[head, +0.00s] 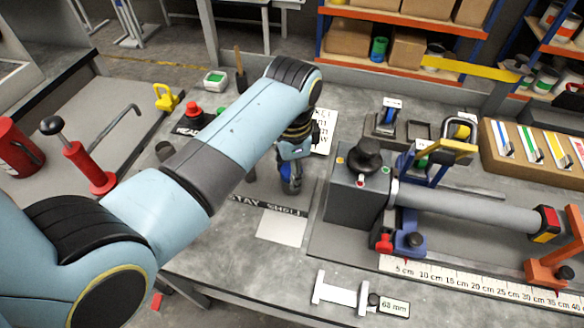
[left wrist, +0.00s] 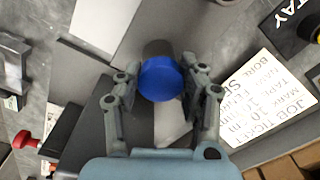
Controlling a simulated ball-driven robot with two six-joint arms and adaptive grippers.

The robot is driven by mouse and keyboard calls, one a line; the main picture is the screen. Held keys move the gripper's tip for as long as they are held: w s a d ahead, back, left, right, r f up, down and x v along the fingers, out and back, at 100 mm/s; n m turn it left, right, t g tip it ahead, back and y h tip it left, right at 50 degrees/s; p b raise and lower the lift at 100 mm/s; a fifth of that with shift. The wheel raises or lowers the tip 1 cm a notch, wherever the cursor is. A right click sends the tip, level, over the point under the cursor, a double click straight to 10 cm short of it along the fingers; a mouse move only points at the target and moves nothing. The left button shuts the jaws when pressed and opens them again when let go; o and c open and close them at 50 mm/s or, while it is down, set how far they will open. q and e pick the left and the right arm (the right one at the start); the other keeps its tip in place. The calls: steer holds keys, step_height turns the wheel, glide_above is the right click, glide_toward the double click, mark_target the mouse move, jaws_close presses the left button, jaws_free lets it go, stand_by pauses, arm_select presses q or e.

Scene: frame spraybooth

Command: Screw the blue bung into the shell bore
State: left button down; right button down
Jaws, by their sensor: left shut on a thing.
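The blue bung (left wrist: 161,79) sits between the fingertips of my left gripper (left wrist: 161,88), which is shut on it. A long grey tube (head: 470,208), which looks like the shell, lies in the fixture to the right, apart from the gripper. I cannot see its bore opening. My right gripper is in neither view.
A grey block (head: 356,205) with a black knob stands right of my left gripper. A ruler strip (head: 480,284) runs before the tube. A white caliper (head: 340,293) lies at the front. A job ticket (left wrist: 275,100) lies nearby. A red hand tool (head: 85,168) stands at the left.

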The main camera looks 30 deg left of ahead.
arm_select(q)
steer(key=shift+d+m, duration=0.25)
steer(key=shift+m, duration=0.95)
steer(key=shift+m, duration=0.7)
steer(key=c, duration=1.1)
jaws_free()
steer(key=o, duration=0.4)
steer(key=shift+w+d, duration=0.1)
steer(key=shift+d, duration=0.05)
steer(key=shift+a, duration=0.2)
steer(key=shift+r, duration=0.3)
step_height(320, 180, up, 12)
steer(key=shift+f, duration=0.25)
